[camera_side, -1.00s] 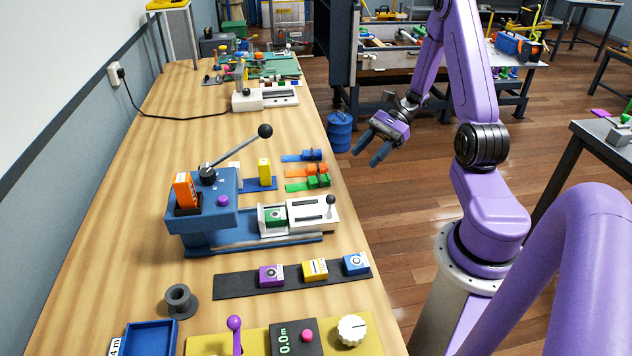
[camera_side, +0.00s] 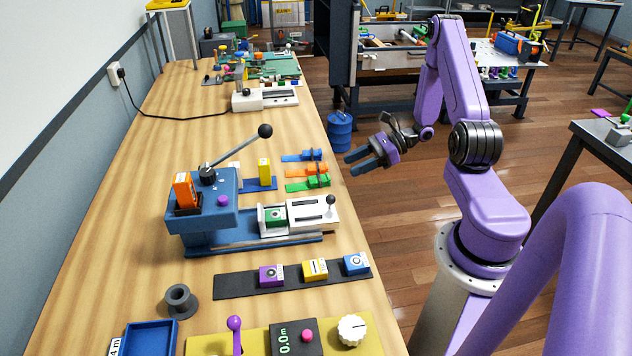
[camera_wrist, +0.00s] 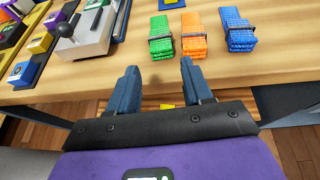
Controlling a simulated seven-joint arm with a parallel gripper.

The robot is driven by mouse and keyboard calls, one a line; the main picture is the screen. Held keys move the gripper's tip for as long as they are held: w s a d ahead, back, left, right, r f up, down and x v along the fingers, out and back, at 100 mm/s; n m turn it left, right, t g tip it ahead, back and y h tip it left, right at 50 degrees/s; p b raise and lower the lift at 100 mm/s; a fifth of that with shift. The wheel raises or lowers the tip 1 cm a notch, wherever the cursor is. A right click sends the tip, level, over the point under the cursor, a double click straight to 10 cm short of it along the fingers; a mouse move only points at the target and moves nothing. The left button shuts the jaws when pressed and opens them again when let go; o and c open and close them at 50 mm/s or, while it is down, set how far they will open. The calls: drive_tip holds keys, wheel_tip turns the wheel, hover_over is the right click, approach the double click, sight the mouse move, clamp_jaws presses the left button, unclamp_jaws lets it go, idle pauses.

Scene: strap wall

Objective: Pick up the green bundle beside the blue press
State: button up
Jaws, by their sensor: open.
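The green bundle (camera_side: 308,183) lies on the bench just right of the blue press (camera_side: 203,212), nearest the press of three strapped bundles in a row. In the wrist view the green bundle (camera_wrist: 161,38) is the left one of the three, with a dark strap across it. My gripper (camera_side: 352,164) is open and empty, off the bench's right edge over the floor. In the wrist view my gripper's fingers (camera_wrist: 160,78) are apart, with the bench edge and the bundles beyond them. Nothing is between the fingers.
An orange bundle (camera_side: 306,170) and a blue bundle (camera_side: 303,155) lie beside the green one. A white slide unit with a lever (camera_side: 312,212) stands in front of it. A yellow block (camera_side: 264,171) stands to its left. A blue drum (camera_side: 340,132) is on the floor.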

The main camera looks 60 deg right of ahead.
sight(328, 175)
drive_tip(key=x, duration=0.8)
drive_tip(key=shift+w, duration=0.1)
drive_tip(key=c, duration=0.8)
